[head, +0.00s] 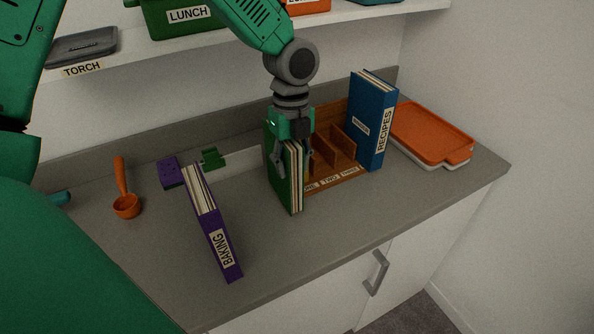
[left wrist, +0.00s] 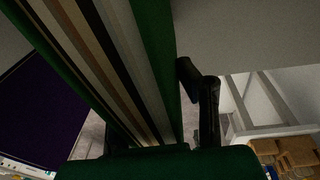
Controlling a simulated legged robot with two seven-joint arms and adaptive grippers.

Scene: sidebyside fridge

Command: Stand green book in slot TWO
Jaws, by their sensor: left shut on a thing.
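The green book (head: 284,190) is upright, its page edges facing up and forward. My left gripper (head: 293,152) is shut on its upper part. In the left wrist view the green book (left wrist: 155,50) fills the upper middle between my fingers. The wooden rack (head: 347,184), labelled ONE, TWO, THREE along its front, stands just right of and behind the book. The book hides the rack's left part; whether its lower edge touches the counter is unclear. My right gripper is not in view.
The blue RECIPES book (head: 370,120) stands upright at the rack's right end. An orange-lidded box (head: 432,133) lies far right, an orange scoop (head: 125,205) far left. The shelf (head: 150,52) overhangs behind. Front counter is clear.

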